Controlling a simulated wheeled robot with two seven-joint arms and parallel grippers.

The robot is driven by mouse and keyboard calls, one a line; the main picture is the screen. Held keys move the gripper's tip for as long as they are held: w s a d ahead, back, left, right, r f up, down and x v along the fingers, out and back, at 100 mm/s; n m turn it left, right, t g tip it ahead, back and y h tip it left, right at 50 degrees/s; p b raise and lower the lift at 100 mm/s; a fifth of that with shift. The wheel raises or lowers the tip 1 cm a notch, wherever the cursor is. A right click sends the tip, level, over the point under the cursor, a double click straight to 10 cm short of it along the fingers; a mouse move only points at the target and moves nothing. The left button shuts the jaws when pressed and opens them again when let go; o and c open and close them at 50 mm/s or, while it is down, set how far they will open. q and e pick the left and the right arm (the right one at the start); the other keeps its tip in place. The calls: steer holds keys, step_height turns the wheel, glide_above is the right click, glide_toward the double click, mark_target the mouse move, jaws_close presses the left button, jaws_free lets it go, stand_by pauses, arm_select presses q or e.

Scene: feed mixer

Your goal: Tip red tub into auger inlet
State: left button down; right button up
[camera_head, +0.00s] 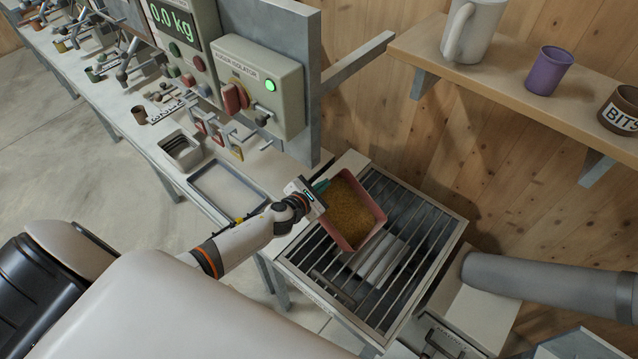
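The red tub (372,193) is full of yellow-brown grain (351,213). It is over the grated auger inlet (425,225), with its open top facing up and slightly tilted. My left gripper (320,188) is at the tub's upper left side, by a teal piece, and appears shut on the tub; its fingertips are mostly hidden. No grain shows on the bars. I cannot tell whether the tub touches the grate. My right gripper is not in view.
A grey tray (228,190) lies left of the inlet. A wooden shelf (500,85) holds a white jug, a purple cup (549,71) and a pot. A grey tube (545,287) lies to the right.

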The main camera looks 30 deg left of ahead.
arm_select(q)
steer(key=shift+d+r, duration=0.4)
steer(key=shift+r, duration=0.15)
steer(key=shift+s+d+m+t+y+b, duration=0.8)
steer(key=shift+s+d+m+t+b, duration=0.65)
steer(key=shift+d+m, duration=3.2)
steer(key=shift+s+d+m+t+y+b, duration=1.05)
steer(key=shift+s+d+m, duration=1)
steer(key=shift+d, duration=4.75)
steer(key=w+a+r+n+g+p, duration=0.1)
steer(key=w+a+r+n+p, duration=0.1)
steer(key=a, duration=0.4)
steer(key=w+a+r+n+g+p, duration=0.1)
steer(key=w+a+r+n+p, duration=0.1)
steer(key=a+n+p, duration=0.2)
steer(key=shift+a+r+n+g+h, duration=0.3)
steer(key=shift+a+r+h, duration=0.05)
steer(key=shift+a, duration=0.9)
